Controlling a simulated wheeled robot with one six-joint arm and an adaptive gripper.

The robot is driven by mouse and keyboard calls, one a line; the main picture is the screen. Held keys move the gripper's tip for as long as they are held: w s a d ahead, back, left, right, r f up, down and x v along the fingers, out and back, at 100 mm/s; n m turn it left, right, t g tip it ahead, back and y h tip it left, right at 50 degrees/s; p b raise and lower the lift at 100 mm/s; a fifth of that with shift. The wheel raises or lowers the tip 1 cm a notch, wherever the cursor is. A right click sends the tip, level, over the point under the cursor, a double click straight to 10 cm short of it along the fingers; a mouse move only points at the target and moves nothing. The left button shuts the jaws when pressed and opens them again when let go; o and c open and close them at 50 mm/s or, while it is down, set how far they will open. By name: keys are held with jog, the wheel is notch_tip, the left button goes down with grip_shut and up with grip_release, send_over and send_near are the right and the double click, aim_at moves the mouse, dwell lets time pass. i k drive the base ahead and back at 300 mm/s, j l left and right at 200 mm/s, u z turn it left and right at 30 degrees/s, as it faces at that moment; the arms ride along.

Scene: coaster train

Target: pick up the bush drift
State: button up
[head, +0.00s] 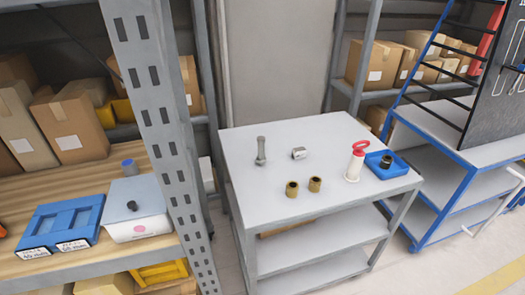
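A grey metal tool with a thicker head and a narrower shaft stands upright on the grey cart (335,190), at the back left of its top. It looks like the bush drift (261,151). Nothing touches it, and its whole height shows. My gripper is not in view.
On the cart top are two bronze bushes (292,189) (315,184), a short silver cylinder (299,153), a red-handled white tool (355,161) and a blue tray (387,164) with a dark ring. A grey rack post (170,130) stands left of the cart. A blue-framed workbench (440,130) is at right.

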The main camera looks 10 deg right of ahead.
aim_at(261, 159)
jog(key=u, duration=4.45)
jog(key=k+l+z, duration=0.2)
jog(key=k, duration=0.15)
jog(key=k+l+z, duration=0.25)
jog(key=k+z, duration=0.1)
jog(key=z, duration=1.8)
